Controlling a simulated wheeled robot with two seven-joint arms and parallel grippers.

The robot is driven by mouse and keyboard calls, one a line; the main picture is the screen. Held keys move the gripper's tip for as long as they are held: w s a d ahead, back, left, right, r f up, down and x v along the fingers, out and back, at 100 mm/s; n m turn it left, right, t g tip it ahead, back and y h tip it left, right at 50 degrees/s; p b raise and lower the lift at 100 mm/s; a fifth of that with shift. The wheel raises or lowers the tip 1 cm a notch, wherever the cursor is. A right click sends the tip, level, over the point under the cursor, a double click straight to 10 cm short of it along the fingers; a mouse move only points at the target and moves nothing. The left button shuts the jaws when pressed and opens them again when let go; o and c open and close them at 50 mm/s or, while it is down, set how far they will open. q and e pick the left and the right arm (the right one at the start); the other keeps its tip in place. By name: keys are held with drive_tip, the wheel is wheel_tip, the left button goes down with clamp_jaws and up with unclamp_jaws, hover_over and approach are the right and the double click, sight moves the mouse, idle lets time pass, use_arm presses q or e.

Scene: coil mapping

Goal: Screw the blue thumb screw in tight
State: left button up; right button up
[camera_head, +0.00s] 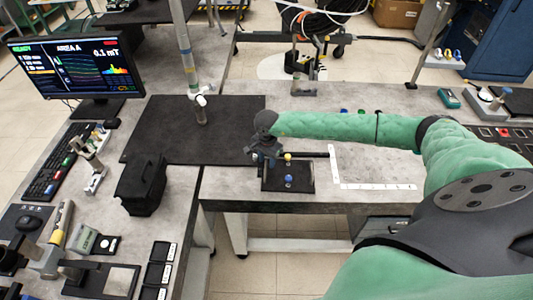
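A small blue knob (288,179), which looks like the thumb screw, sits on a black plate (303,184) near the front edge of the middle table. A yellow knob (288,155) stands behind it. My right arm reaches in from the right, and its dark gripper (264,160) points down at the left end of the plate. The gripper is left of and slightly behind the blue knob, apart from it in the picture. Its fingers are small and dark, so I cannot tell whether they are open or hold anything. My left gripper is not in view.
A black mat (165,132) with an upright post (186,50) lies left of the gripper. A white L-shaped ruler (375,186) lies right of the plate. A black box (142,183) and a monitor (68,66) stand on the left table. Small coloured knobs (345,111) show behind my arm.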

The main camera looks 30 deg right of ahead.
drive_tip(key=shift+a+f, duration=0.15)
clamp_jaws()
idle(1.0)
drive_tip(key=shift+w, duration=0.25)
idle(0.4)
